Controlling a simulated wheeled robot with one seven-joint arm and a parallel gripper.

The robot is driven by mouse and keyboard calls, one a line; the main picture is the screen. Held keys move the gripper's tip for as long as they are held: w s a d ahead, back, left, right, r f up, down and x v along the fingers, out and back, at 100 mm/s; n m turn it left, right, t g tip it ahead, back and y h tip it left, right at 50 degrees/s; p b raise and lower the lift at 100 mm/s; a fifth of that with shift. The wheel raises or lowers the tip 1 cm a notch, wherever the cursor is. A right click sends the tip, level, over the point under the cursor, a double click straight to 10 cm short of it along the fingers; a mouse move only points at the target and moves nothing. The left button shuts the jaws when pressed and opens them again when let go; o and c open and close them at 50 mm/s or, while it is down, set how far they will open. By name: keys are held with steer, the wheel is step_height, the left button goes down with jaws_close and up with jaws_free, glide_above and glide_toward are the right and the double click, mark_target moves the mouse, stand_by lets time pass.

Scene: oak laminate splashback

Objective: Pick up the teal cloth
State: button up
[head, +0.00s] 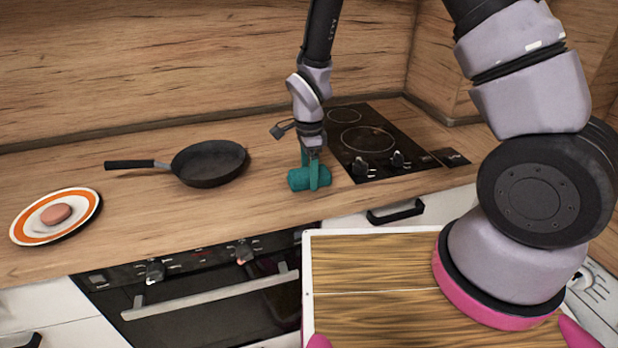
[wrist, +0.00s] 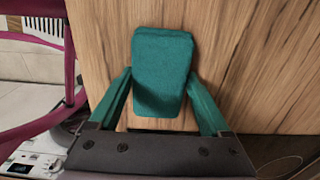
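The teal cloth (head: 300,180) is a small, thick, block-like piece lying on the wooden counter, left of the hob. In the wrist view the teal cloth (wrist: 163,75) fills the space between the fingers. My gripper (head: 311,178) points down over it, and its fingers are also teal. In the wrist view my gripper (wrist: 162,80) has its fingers apart, one on each side of the cloth. The fingertips are close to the cloth's sides; whether they touch is hard to tell. The cloth appears to rest on the counter.
A black pan (head: 210,163) and an orange-rimmed plate (head: 20,231) with a pink item (head: 56,214) are to the left. The black hob (head: 385,150) is close on the right. The counter's front edge is near the cloth, with an oven (head: 210,300) below.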

steer(key=c, duration=0.7)
step_height(320, 180, up, 10)
